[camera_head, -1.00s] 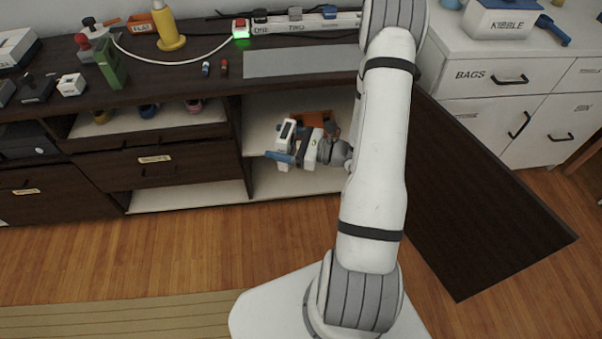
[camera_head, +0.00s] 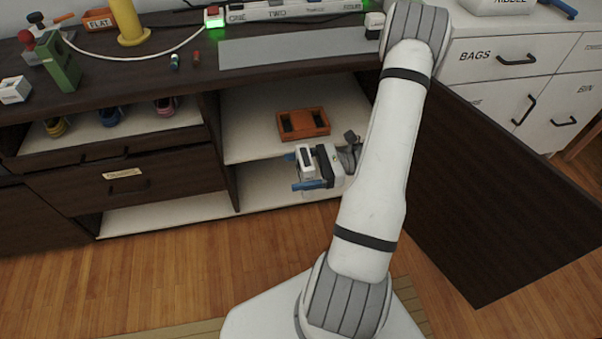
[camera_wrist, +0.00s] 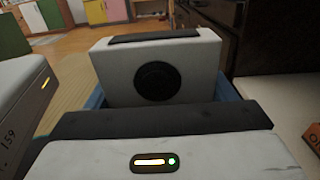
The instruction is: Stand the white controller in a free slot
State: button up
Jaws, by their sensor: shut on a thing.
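My gripper (camera_head: 303,171) has blue fingers and is shut on the white controller (camera_head: 305,162), a boxy piece with a dark strip on top. In the wrist view the controller (camera_wrist: 120,75) sits between the blue fingers, with a black round disc facing the camera. An orange holder (camera_head: 282,131) with dark-looking compartments lies on the open cabinet's upper shelf. The gripper and controller are in front of and below the holder in the head view, apart from it. I cannot tell how deep the compartments are or whether each is empty.
The open dark cabinet door (camera_head: 500,190) stands right of my arm. A cabinet divider (camera_head: 222,150) and drawers bound the opening on the left. The upper shelf (camera_head: 245,100) is bare around the holder. The countertop (camera_head: 140,80) above carries a power strip and small items.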

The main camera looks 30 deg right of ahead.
jog(key=shift+w+d+f+b, duration=1.1)
jog(key=shift+w+b, duration=0.7)
jog(key=shift+w, duration=2.75)
jog(key=shift+w+d+f+b, duration=0.7)
jog(key=shift+w+d+b, duration=0.95)
jog(key=shift+w, duration=2.85)
jog(key=shift+w+d+f+b, duration=1)
jog(key=shift+w+b, duration=1)
jog(key=shift+w, duration=2.55)
jog(key=shift+r, duration=0.1)
jog(key=o, duration=1.1)
jog(key=shift+d, duration=0.15)
jog(key=p+v, duration=0.3)
jog(key=v, duration=0.4)
jog(key=shift+s+d+r, duration=0.1)
jog(key=shift+d, duration=0.2)
